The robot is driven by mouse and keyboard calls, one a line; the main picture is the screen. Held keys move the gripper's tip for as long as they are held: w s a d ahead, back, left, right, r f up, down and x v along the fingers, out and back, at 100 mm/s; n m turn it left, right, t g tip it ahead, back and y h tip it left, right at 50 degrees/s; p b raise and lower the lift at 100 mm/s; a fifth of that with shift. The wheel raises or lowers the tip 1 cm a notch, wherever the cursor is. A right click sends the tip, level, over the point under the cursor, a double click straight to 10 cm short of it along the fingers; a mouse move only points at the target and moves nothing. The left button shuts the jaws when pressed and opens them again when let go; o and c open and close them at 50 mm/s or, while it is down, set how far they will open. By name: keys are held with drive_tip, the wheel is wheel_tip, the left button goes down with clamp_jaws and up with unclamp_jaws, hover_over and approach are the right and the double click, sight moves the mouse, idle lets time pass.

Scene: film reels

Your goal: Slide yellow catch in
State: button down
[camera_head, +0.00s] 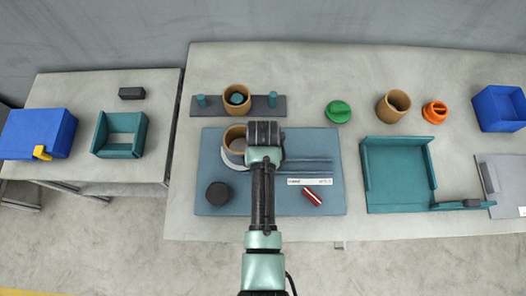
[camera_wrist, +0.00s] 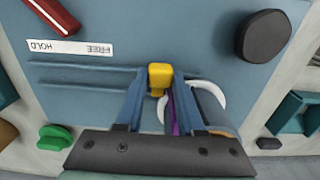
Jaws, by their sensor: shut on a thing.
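The yellow catch (camera_wrist: 160,76) shows in the wrist view as a small block between the tips of my fingers. My gripper (camera_wrist: 161,84) is shut on it, low over the blue board (camera_wrist: 225,38). In the head view my gripper (camera_head: 264,150) hides the catch and stands over the middle of the board (camera_head: 225,142). A white label (camera_wrist: 72,48) reading HOLD and FREE lies on the board, beside grooves that run toward the catch. The catch's lower part and its contact with the board are hidden.
A tan cup (camera_head: 235,137) with a white ring stands close to my gripper's left. A dark round puck (camera_head: 218,193) and a red piece (camera_head: 312,197) are on the board. A teal tray (camera_head: 398,202) is at right. A blue box (camera_head: 35,134) with a yellow part sits on the left table.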

drive_tip(key=c, duration=0.5)
unclamp_jaws()
drive_tip(key=shift+w+r, duration=0.1)
drive_tip(key=shift+w, duration=0.1)
drive_tip(key=shift+c, duration=0.2)
drive_tip(key=shift+s, duration=0.1)
wheel_tip(320, 180, up, 13)
drive_tip(key=shift+b, duration=0.4)
